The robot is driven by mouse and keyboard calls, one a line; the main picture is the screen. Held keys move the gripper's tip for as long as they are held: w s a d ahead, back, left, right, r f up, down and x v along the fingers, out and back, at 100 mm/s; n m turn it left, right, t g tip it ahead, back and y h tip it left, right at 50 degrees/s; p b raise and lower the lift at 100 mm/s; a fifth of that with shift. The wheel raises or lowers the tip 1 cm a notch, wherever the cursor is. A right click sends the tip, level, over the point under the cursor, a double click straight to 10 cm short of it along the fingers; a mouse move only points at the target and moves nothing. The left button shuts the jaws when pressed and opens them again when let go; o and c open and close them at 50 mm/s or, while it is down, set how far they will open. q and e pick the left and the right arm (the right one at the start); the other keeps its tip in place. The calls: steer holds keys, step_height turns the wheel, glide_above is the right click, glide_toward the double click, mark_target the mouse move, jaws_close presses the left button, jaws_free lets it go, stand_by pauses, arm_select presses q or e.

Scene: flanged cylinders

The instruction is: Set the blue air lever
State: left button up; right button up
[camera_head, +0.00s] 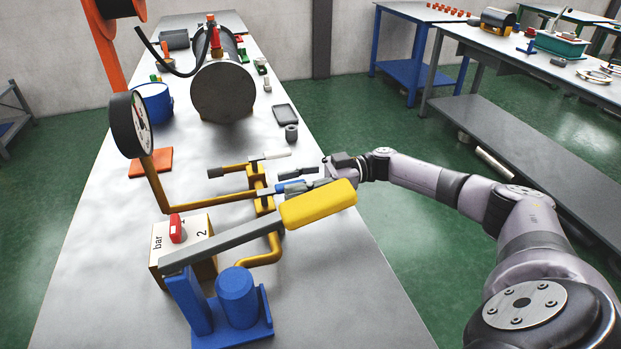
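The blue air lever (289,186) is a short blue handle on the yellow pipe manifold (258,184), mid-table. It is partly hidden by the fingers and by the big yellow handle in front. My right gripper (288,181) reaches in from the right, with its dark fingertips at the blue lever. The fingers look apart, with a gap between them; I cannot tell whether either touches the lever. A white-handled lever (272,156) sits just behind on the same manifold. My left gripper is not in view.
A yellow-handled pump lever (318,204) on a blue pump (238,298) stands close in front of the gripper. A pressure gauge (130,124) and a box marked bar (182,247) are at left. A flanged cylinder (224,90) lies behind. The table's front right is clear.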

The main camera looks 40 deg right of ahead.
steer(key=v, duration=1.1)
steer(key=shift+d, duration=0.15)
steer(key=shift+s, duration=0.15)
